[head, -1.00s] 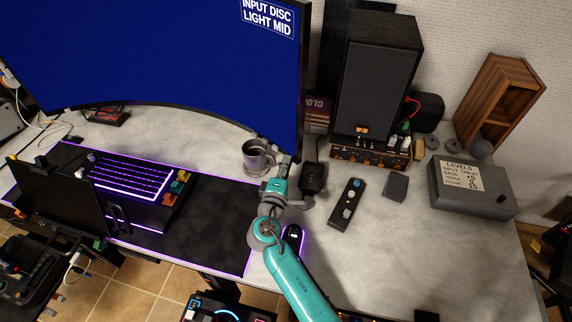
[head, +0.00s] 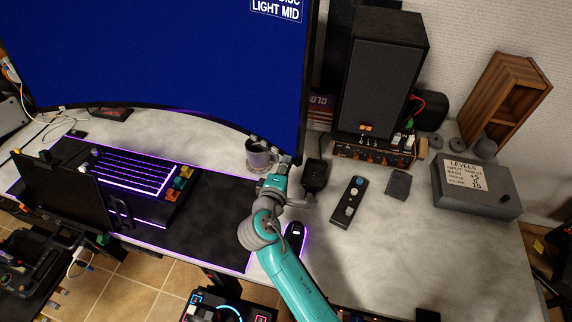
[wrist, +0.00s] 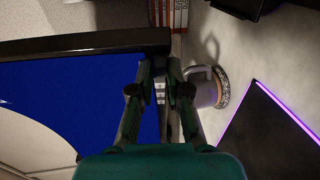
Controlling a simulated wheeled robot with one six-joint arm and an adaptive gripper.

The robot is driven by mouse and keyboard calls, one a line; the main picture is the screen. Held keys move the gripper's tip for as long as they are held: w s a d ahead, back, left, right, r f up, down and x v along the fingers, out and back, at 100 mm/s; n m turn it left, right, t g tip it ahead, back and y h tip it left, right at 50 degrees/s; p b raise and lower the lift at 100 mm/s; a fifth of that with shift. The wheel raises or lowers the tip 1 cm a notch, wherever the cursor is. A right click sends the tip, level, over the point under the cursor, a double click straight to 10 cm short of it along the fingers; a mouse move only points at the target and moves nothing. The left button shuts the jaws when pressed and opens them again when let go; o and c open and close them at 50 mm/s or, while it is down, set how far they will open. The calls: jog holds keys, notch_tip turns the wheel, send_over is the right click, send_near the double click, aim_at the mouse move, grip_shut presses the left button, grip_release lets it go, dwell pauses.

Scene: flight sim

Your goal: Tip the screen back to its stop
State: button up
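The screen (head: 150,55) is a large curved monitor with a lit blue face and dark frame, at the upper left of the head view. It also fills the left of the wrist view (wrist: 70,95), its black edge (wrist: 90,43) running across. My gripper (head: 284,160) is at the screen's lower right corner in the head view. In the wrist view the fingers of my gripper (wrist: 163,68) come close together by the end of that edge. Whether they touch the frame, or are fully shut, I cannot tell.
A grey mug (head: 261,156) stands close left of my gripper and also shows in the wrist view (wrist: 207,88). A dark speaker (head: 383,75) and a grey levels box (head: 490,195) stand to the right. A keyboard (head: 130,180) lies left. Desk at lower right is mostly clear.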

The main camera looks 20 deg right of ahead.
jog(key=o, duration=0.3)
jog(key=shift+r, duration=0.1)
jog(key=shift+o, duration=0.2)
jog(key=shift+s, duration=0.1)
jog(key=v, duration=1.2)
